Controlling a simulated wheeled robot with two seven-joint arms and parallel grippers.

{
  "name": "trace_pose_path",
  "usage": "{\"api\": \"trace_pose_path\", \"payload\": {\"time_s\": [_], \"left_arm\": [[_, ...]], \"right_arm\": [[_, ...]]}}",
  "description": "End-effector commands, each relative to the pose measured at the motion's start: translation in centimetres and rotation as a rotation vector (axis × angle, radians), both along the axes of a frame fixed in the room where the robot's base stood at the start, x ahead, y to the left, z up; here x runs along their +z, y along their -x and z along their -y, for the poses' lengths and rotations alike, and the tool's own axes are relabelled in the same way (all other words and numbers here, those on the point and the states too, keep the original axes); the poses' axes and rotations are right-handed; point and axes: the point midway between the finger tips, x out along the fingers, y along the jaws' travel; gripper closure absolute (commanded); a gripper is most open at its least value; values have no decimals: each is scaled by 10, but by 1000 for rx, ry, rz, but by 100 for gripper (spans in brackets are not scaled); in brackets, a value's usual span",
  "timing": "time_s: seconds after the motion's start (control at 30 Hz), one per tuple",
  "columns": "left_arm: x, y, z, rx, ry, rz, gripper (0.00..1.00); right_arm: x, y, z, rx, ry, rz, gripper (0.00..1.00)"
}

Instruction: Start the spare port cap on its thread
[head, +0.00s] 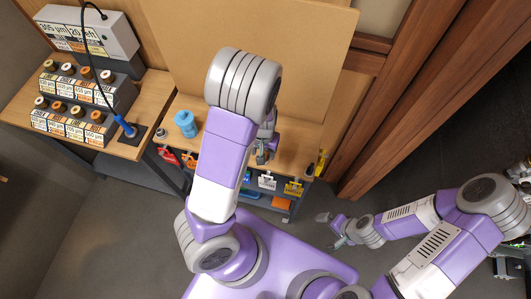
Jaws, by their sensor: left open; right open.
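I cannot make out the spare port cap or its threaded port for certain. A small dark grey round piece (160,134) stands at the left end of the wooden bench (213,108), and I cannot tell what it is. A blue cylindrical container (186,123) stands upright beside it. My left gripper (262,158) is open and points down over the bench, right of the blue container; my own arm partly hides it and the bench there. My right gripper (328,229) is open, low on the right, over the floor and apart from the bench.
A side table at left holds stepped racks (80,120) of labelled spools, a grey box (88,32) with a black cable, and a blue-handled tool (126,127). Coloured clipped items (267,181) hang on the bench front. A tan panel (300,50) stands behind. Wooden posts (420,80) are at right.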

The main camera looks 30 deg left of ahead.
Motion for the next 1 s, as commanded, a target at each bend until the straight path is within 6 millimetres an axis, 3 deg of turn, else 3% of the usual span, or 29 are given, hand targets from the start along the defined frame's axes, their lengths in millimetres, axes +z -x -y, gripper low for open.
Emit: {"api": "trace_pose_path", "payload": {"time_s": [0.3, 0.63, 1.0], "left_arm": [[-46, -7, -5, 0, -1, -2, 44], [-53, -8, -4, -2, -2, 0, 44], [-53, -7, -5, -1, -2, 0, 99]], "right_arm": [[-11, 0, 0, 0, 0, 0, 0], [-11, 0, 0, 0, 0, 0, 0], [-11, 0, 0, 0, 0, 0, 0]]}}
